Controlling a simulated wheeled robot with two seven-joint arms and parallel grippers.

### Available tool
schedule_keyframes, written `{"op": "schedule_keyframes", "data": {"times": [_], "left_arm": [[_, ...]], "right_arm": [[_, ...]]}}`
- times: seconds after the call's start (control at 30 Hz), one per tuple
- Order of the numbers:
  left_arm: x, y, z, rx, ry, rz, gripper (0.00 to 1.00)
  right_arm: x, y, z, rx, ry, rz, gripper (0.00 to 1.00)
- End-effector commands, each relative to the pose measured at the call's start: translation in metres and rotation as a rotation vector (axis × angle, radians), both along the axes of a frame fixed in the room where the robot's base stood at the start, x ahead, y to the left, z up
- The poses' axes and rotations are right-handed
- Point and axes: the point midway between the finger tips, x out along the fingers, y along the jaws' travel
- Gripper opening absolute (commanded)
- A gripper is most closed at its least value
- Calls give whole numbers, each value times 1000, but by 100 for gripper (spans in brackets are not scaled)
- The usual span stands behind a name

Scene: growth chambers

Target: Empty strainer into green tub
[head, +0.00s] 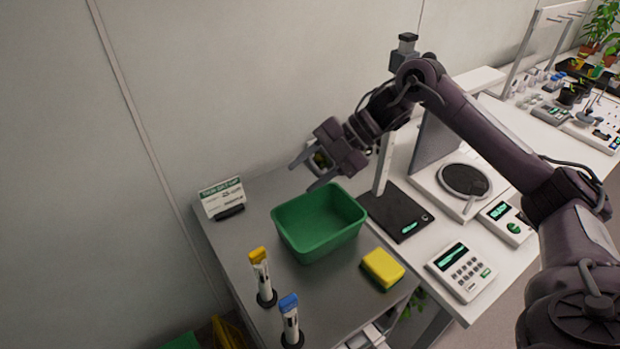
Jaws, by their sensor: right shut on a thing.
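The green tub (318,238) stands open and upright on the grey bench, and the part of its inside that shows looks empty. My right gripper (311,172) is above and behind the tub, near the wall, with its fingers pointing left. It is shut on what appears to be the strainer (319,159), a small dark round thing with yellowish bits, mostly hidden by the gripper. I cannot tell how far it is tilted. The gripper is apart from the tub. My left gripper is out of view.
A yellow sponge (383,267) lies right of the tub. A yellow-topped holder (262,275) and a blue-topped one (290,318) stand in front. A sign (222,200) stands at the left, a black scale plate (397,212) at the right. Bench is clear left of the tub.

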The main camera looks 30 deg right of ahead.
Motion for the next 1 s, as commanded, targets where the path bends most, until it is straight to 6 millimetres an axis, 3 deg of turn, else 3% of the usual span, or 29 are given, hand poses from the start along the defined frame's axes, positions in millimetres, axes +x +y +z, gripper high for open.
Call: {"op": "schedule_keyframes", "data": {"times": [0.03, 0.67, 1.0], "left_arm": [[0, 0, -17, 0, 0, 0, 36], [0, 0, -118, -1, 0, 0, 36], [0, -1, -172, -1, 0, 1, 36]], "right_arm": [[-1, 0, -11, -27, -37, 1, 3], [-4, 4, -39, -329, -442, 2, 3], [6, -4, -57, -550, -736, 1, 3]]}}
